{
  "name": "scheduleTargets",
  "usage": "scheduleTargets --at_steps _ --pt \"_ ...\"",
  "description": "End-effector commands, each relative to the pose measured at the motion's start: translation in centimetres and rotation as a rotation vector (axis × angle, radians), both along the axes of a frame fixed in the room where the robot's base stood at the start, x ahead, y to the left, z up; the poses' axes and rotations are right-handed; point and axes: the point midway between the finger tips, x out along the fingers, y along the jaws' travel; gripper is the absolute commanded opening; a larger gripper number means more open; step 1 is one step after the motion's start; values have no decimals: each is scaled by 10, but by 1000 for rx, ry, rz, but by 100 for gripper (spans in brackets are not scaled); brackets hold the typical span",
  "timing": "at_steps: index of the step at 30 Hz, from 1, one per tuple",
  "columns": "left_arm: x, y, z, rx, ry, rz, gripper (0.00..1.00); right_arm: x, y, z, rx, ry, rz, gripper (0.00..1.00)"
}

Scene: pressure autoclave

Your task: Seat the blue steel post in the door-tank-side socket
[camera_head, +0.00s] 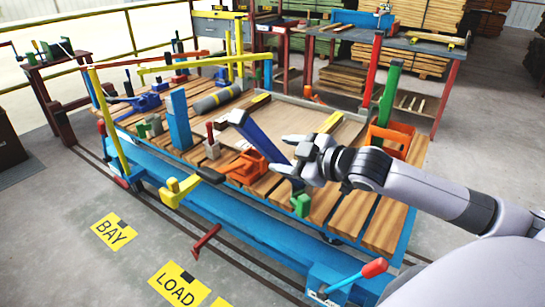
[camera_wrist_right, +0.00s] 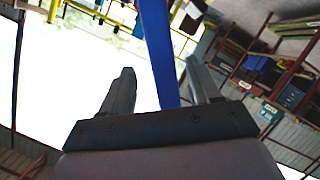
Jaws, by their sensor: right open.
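A dark blue post (camera_head: 262,138) with a grey upper end leans above the plank deck of the blue-framed bench. My right gripper (camera_head: 292,155) is open at the post's lower right end. In the right wrist view the blue post (camera_wrist_right: 160,50) runs down between the two spread fingers of my right gripper (camera_wrist_right: 162,88); contact with them cannot be made out. The post's lower end is hidden by my gripper. I cannot tell which fitting is the door-tank-side socket. My left gripper is not in view.
An orange clamp (camera_head: 250,166) and a green block (camera_head: 301,204) are close to my gripper. An orange bracket (camera_head: 388,138) and a green post (camera_head: 389,95) are at the right. Front planks (camera_head: 345,212) are bare.

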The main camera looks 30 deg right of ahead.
Motion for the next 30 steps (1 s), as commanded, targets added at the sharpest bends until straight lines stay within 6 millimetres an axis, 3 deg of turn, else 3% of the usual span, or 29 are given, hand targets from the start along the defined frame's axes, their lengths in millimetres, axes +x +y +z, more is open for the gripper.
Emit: scheduleTargets --at_steps 10,21,30 --pt "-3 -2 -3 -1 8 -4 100 17 3 -8 1 -1 0 62" --pt "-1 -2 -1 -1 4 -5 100 53 10 -26 1 -1 0 62" --pt "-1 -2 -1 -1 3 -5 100 56 11 -28 -1 1 2 62"
